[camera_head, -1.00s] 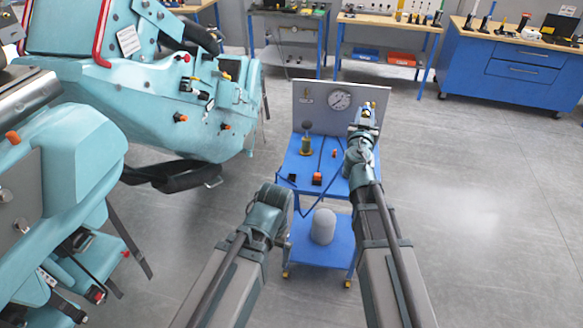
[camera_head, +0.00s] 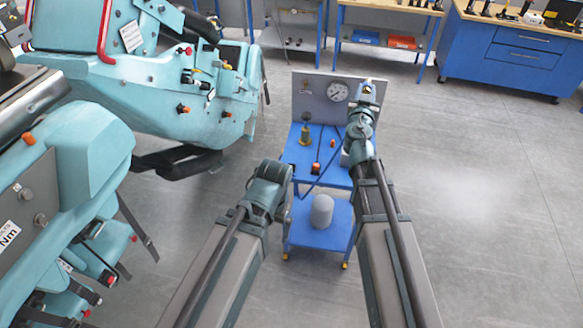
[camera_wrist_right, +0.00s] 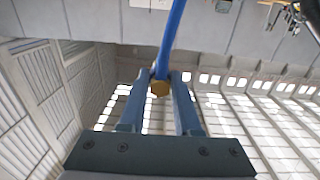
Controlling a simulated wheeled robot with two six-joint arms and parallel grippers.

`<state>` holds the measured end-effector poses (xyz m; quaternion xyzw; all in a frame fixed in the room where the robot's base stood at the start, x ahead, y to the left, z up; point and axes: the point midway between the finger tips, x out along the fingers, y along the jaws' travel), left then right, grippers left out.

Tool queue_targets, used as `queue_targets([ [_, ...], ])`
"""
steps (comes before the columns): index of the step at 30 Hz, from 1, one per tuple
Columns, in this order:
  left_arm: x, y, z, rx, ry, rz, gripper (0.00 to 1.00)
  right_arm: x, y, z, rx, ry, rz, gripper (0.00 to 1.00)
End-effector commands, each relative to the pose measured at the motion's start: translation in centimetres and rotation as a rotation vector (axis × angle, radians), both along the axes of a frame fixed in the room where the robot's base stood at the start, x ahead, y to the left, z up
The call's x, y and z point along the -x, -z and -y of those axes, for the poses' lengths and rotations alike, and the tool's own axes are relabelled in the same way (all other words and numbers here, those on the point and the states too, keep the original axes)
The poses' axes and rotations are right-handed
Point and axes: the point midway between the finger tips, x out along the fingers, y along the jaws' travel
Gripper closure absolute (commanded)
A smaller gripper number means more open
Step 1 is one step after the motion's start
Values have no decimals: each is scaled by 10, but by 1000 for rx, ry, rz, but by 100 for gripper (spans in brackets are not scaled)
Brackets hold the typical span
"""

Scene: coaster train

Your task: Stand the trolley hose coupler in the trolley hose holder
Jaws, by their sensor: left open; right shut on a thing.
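My right gripper (camera_head: 367,90) is at the right side of the trolley's upright gauge panel. In the right wrist view its fingers (camera_wrist_right: 160,82) are shut on the brass hose coupler (camera_wrist_right: 160,88), whose blue hose (camera_wrist_right: 175,35) runs away upward in the picture. The coupler is too small to make out in the head view. My left gripper (camera_head: 287,178) is low at the trolley's left front, seen from behind; its fingertips are hidden. The blue trolley (camera_head: 322,135) carries several small fittings on its top. I cannot tell which part is the hose holder.
A brass fitting with a dark knob (camera_head: 305,132) and a small red-orange part (camera_head: 316,168) are on the trolley top. A grey cylinder (camera_head: 321,212) stands on the lower shelf. A teal coaster car (camera_head: 165,95) is close on the left. Floor to the right is clear.

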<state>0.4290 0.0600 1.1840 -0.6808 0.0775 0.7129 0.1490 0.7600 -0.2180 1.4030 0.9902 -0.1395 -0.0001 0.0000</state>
Motion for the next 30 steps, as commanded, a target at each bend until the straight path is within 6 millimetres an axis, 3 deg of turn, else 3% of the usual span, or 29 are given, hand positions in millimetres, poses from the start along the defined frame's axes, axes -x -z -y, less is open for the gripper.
queue_targets([
  [5,0,5,0,0,0,0,0,0,4,0,0,0,0,100],
  [11,0,27,0,0,1,0,0,0,27,0,0,0,0,100],
  [30,-1,173,0,-2,9,3,0,0,172,0,0,0,0,100],
])
